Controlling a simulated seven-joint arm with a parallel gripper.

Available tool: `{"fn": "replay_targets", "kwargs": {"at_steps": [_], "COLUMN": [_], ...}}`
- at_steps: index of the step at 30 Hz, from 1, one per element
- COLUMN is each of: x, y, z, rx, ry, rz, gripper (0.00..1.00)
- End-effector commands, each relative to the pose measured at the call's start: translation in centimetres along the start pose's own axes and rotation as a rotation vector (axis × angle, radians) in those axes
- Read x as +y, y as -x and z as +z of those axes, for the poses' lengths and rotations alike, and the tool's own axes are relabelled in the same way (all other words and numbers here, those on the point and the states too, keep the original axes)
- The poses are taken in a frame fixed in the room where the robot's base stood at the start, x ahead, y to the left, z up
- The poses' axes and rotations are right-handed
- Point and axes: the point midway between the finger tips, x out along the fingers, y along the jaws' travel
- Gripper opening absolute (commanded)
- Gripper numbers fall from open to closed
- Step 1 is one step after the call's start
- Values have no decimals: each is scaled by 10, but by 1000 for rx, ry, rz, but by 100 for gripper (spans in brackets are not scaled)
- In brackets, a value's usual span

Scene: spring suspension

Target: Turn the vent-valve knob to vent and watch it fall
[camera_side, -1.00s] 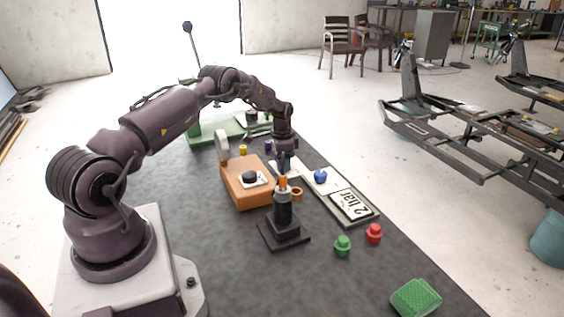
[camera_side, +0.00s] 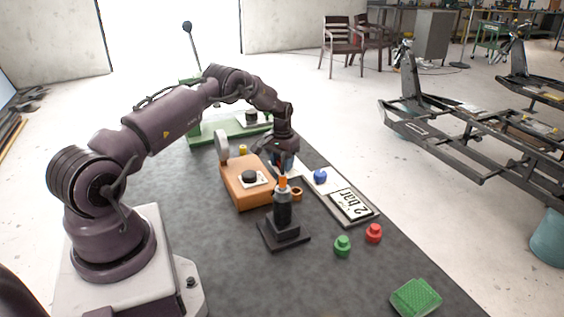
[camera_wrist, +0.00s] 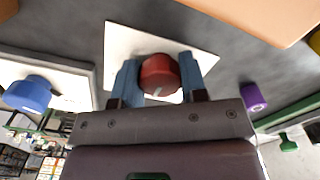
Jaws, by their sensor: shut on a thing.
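My gripper (camera_wrist: 160,80) is shut on a dark red knob (camera_wrist: 160,72) with a pale mark, seen in the wrist view. Its two blue fingers sit on either side of the knob. A white square plate (camera_wrist: 122,41) lies under the knob. In the side view my gripper (camera_side: 283,165) points down behind the black post with the orange tip (camera_side: 283,208), and the red knob is hidden there. The orange box (camera_side: 240,189) with a black knob (camera_side: 250,176) on a white plate stands just left of my gripper.
A blue knob (camera_side: 320,176) sits on a pale panel by the "2 bar" sign (camera_side: 350,206). Green (camera_side: 342,245) and red (camera_side: 374,233) caps and a green block (camera_side: 415,297) lie in front. A green lever stand (camera_side: 205,131) is behind. The mat's front left is clear.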

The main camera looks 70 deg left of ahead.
Motion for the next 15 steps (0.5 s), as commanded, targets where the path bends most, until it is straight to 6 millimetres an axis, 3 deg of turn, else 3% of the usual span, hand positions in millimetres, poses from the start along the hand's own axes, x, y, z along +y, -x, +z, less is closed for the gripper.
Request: {"fn": "replay_targets", "kwargs": {"at_steps": [15], "x": [1], "y": [1], "z": [0], "rx": [-1], "ry": [481], "rz": [-1], "gripper": [16]}}
